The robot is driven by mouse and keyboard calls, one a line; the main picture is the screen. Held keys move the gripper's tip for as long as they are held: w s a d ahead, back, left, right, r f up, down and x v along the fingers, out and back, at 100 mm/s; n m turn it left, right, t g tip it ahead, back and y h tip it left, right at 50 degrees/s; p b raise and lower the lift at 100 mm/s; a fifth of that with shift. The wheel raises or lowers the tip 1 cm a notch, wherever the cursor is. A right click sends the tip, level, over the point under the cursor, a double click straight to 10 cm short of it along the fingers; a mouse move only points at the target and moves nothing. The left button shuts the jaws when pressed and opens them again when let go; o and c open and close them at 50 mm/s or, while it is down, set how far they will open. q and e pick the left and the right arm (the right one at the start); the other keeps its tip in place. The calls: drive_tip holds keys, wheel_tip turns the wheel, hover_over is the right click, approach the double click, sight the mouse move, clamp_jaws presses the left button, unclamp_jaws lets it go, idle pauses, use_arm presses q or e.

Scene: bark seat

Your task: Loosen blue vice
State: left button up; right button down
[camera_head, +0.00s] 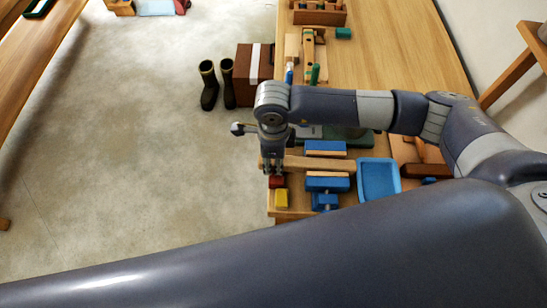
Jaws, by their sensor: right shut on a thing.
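The blue vice (327,184) stands at the bench's front, with blue jaws faced in pale wood and a blue screw part at its near side. Its other blue jaw (325,147) lies farther back. A wooden board (318,164) runs between the jaws and sticks out to the left. My right gripper (273,172) points down at the board's left end, away from the vice's screw. It looks shut on the board; the fingertips are small and partly merge with a red block (277,182) just below. My left gripper is not in view.
A yellow block (281,198) lies by the bench corner. A blue tray (378,179) is right of the vice. Boots (209,85) and a brown case (254,72) stand on the floor. My large dark arm link crosses the foreground; floor at left is clear.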

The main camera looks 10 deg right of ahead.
drive_tip(key=shift+s+a, duration=0.1)
drive_tip(key=shift+s, duration=0.1)
drive_tip(key=c, duration=1.1)
unclamp_jaws()
drive_tip(key=shift+o, duration=1.4)
drive_tip(key=shift+r, duration=0.15)
drive_tip(key=shift+r+p, duration=1.2)
drive_tip(key=shift+r, duration=1.7)
